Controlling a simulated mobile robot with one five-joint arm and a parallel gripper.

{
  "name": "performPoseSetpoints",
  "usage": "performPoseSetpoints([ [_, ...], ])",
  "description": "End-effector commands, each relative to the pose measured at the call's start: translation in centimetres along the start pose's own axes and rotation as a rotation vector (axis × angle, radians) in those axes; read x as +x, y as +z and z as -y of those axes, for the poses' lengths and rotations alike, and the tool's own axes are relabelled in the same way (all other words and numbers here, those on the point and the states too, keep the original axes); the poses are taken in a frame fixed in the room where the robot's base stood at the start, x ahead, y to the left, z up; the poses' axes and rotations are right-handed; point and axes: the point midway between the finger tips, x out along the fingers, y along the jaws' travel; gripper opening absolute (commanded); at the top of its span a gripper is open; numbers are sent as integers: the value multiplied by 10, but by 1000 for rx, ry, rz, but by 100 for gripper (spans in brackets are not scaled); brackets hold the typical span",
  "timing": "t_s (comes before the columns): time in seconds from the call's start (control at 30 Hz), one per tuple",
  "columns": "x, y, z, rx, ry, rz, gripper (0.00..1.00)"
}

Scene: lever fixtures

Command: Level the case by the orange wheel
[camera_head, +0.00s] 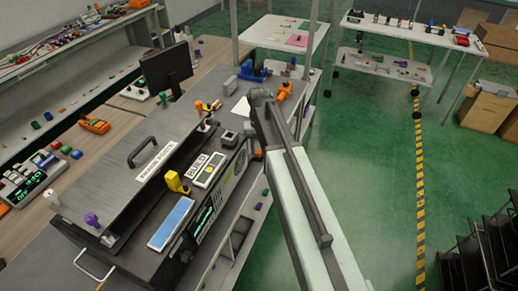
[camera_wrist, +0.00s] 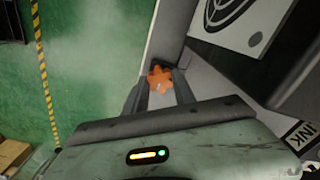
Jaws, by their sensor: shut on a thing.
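The orange wheel (camera_wrist: 160,78) is a small toothed knob. In the wrist view it sits between the two fingers of my gripper (camera_wrist: 162,86), which is shut on it. In the head view only a sliver of orange (camera_head: 258,153), likely this wheel, shows beside my arm at the case's right end. The dark grey case (camera_head: 125,262) stands on the bench with a black handle, coloured knobs and a labelled panel. My arm hides my gripper in the head view. I cannot tell the case's tilt.
An orange fixture (camera_head: 285,90) and a blue one (camera_head: 252,70) stand on the bench behind the case. A black monitor (camera_head: 167,70) stands to the left. Green floor (camera_head: 375,180) lies open to the right, with a yellow-black stripe (camera_head: 420,200).

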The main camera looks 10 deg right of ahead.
Motion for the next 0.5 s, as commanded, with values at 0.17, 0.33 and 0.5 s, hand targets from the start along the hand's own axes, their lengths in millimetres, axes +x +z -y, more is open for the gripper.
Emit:
performPoseSetpoints([
  [0.17,0,0,0,1,1,-1,53],
  [0.33,0,0,0,1,1,-1,53],
  [0.5,-6,0,0,1,1,0,53],
])
